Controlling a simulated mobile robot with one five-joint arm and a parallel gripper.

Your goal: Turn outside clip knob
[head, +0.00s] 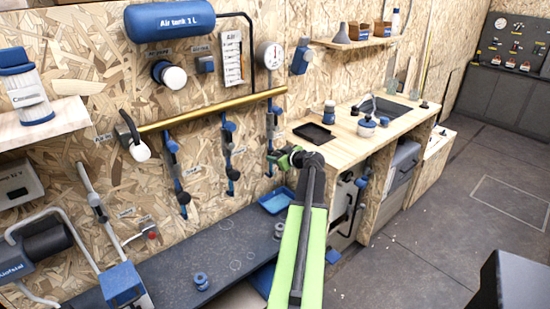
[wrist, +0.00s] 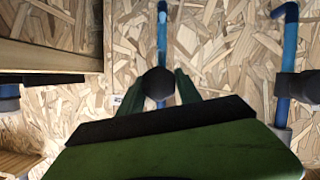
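The outside clip knob (wrist: 159,83) is a dark round knob in the middle of the wrist view. It sits on a blue pipe (wrist: 161,35) against the chipboard wall. In the head view this seems to be the rightmost hanging pipe (head: 270,135), with my gripper (head: 287,157) just right of it. In the wrist view the two green fingers of my gripper (wrist: 159,88) stand apart, one on each side of the knob. They are very close to it; whether they touch it cannot be told. The knob itself is hard to make out in the head view.
Another dark knob (wrist: 306,86) and a blue pipe with a bent end (wrist: 285,60) are at the right of the wrist view. In the head view a wooden counter (head: 345,134) stands right of my gripper, and a dark bench (head: 215,262) with a blue tray (head: 277,200) lies below.

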